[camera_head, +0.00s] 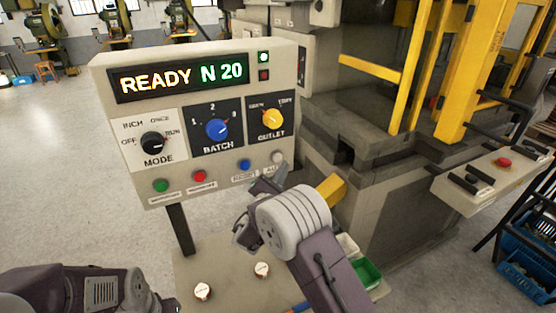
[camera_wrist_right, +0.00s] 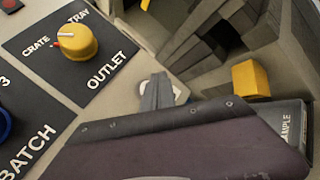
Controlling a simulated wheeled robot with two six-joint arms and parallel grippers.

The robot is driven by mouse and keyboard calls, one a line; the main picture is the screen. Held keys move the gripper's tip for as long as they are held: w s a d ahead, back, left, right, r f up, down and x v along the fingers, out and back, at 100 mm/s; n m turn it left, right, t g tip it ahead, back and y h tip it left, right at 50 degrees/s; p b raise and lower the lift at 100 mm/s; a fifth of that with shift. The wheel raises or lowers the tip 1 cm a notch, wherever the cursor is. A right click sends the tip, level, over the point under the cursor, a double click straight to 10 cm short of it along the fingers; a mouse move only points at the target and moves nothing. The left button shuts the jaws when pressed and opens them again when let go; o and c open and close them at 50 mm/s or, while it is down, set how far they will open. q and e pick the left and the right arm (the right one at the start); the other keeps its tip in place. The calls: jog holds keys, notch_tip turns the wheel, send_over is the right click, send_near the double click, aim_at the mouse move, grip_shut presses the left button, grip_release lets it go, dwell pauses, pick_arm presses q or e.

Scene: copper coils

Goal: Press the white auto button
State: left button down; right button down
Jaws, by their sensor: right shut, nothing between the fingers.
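The white auto button (camera_head: 278,157) is at the lower right of the control panel (camera_head: 180,187), above a label that my gripper partly covers.
The panel display (camera_head: 180,77) reads READY N 20. A blue button (camera_head: 245,165) sits left of the white one, and a yellow outlet knob (camera_head: 272,118) above. A yellow part (camera_head: 331,190) stands right of my gripper. A large press fills the right side.

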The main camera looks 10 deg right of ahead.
jog(key=s, duration=0.3)
jog(key=shift+s+d+b, duration=0.25)
jog(key=shift+d+b, duration=0.05)
jog(key=shift+b, duration=0.05)
